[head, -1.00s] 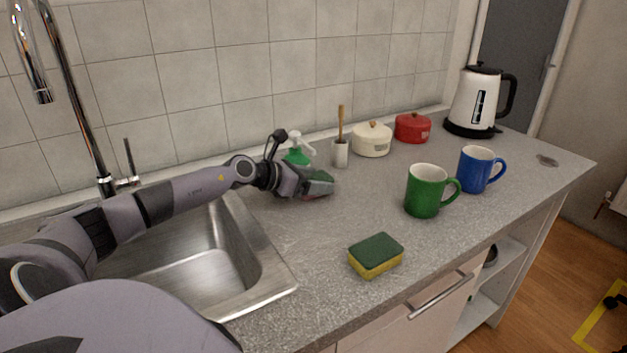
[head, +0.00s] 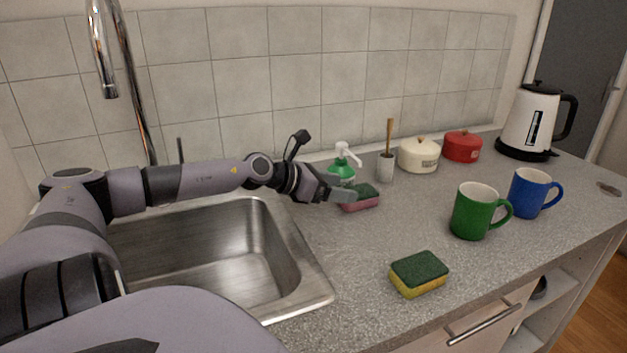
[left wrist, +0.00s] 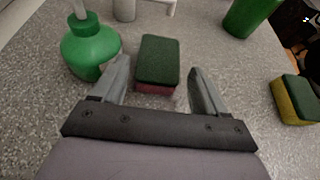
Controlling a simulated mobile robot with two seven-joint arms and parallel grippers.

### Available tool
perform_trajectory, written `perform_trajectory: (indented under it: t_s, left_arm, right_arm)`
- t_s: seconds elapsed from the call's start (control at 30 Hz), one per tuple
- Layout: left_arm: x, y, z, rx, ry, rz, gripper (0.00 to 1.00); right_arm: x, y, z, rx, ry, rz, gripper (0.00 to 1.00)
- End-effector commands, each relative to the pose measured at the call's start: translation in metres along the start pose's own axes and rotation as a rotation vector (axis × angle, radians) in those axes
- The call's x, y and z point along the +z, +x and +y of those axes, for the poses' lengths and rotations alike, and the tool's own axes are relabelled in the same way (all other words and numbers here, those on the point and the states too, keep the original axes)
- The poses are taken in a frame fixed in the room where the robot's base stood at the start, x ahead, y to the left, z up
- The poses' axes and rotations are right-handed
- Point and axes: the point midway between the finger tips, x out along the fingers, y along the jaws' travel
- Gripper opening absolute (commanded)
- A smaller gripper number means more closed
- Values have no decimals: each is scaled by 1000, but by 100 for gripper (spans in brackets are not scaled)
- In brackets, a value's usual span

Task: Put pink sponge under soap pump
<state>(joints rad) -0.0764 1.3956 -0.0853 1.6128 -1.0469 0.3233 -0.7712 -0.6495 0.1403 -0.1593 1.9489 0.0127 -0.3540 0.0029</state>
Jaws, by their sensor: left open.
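The pink sponge (head: 359,203) with a dark green top lies on the counter just in front of the green soap pump (head: 342,172), which has a white pump head. In the left wrist view the sponge (left wrist: 157,64) sits between and slightly beyond the tips of my open left gripper (left wrist: 158,72). The soap pump (left wrist: 88,50) stands upright to its left, close to the left finger. In the head view my left gripper (head: 350,196) is beside the sponge and partly covers it and the pump's base. My right gripper is not in view.
A yellow sponge (head: 418,276) lies near the counter's front edge. A green mug (head: 474,212) and blue mug (head: 529,194) stand to the right. A brush holder (head: 386,168), cream pot (head: 418,156), red pot (head: 462,147) and kettle (head: 530,122) line the back. The sink (head: 297,263) is at left.

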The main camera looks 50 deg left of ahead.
Motion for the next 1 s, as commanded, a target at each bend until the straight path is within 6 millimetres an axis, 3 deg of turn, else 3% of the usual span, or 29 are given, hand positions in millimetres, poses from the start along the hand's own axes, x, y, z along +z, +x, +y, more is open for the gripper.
perform_trajectory:
  t_s: [0.7,1.0]
  left_arm:
    - [0,-29,0,0,-3,3,73]
    - [2,-55,0,-1,-4,0,73]
  right_arm:
    - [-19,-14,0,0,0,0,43]
    - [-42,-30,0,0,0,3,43]
